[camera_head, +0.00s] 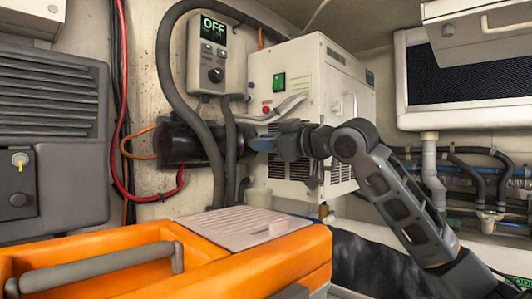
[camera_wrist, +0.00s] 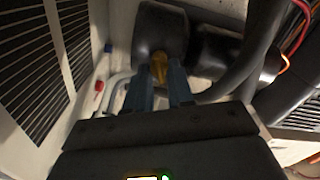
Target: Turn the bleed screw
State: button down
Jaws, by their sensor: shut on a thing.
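The bleed screw (camera_wrist: 158,68) shows in the wrist view as a small brass-yellow piece at the near end of a dark rounded body (camera_wrist: 160,30). My gripper (camera_wrist: 160,82) has its two blue fingers on either side of the screw and is shut on it. In the head view my gripper (camera_head: 258,144) reaches left in front of the white unit, its blue fingers beside the hoses and black cylinder (camera_head: 183,146). The screw is hidden in that view. How far it is turned cannot be told.
A white cabinet unit (camera_head: 345,85) stands behind my gripper. A control box (camera_head: 208,52) reading "OFF" hangs above. Thick dark hoses (camera_head: 170,85) run close by. An orange toolbox (camera_head: 290,262) fills the lower front. A red button (camera_head: 266,109) sits on the unit.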

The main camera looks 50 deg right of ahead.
jog(key=shift+f+n+b, duration=0.15)
jog(key=shift+n+b, duration=1.35)
jog(key=shift+n, duration=3.65)
jog(key=shift+f+n+b, duration=0.2)
jog(key=shift+n+b, duration=1.3)
jog(key=shift+n, duration=3.7)
jog(key=shift+f+n+b, duration=0.15)
jog(key=shift+n+b, duration=1.35)
jog(key=shift+n, duration=3.65)
jog(key=c, duration=1)
grip_release()
jog(key=shift+r, duration=0.15)
